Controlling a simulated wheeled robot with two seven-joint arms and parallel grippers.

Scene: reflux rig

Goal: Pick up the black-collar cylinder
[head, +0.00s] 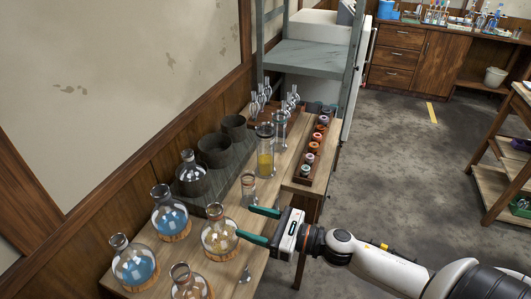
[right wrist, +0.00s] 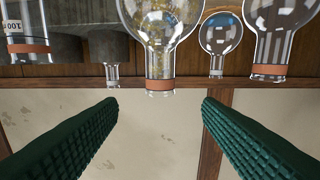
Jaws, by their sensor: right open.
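A tall clear cylinder (head: 265,160) with yellow liquid and a dark collar near its top stands upright on the wooden bench in the head view. A shorter clear cylinder (head: 248,187) with a brownish collar stands in front of it. My right gripper (head: 257,225), with green fingers, is open and empty, nearer than both cylinders and beside a round flask (head: 219,240) with yellowish contents. In the upside-down right wrist view, its open fingers (right wrist: 160,103) point toward that flask (right wrist: 160,40); a cylinder marked 100 (right wrist: 27,40) with a brown band shows at left. My left gripper is not in view.
Two blue-liquid flasks (head: 170,217) (head: 134,265) and another flask (head: 187,285) stand on cork rings on the near bench. Dark round pots (head: 214,150) line the wall. A wooden rack (head: 309,158) of coloured-top vials is at right. Open floor (head: 410,150) lies beyond.

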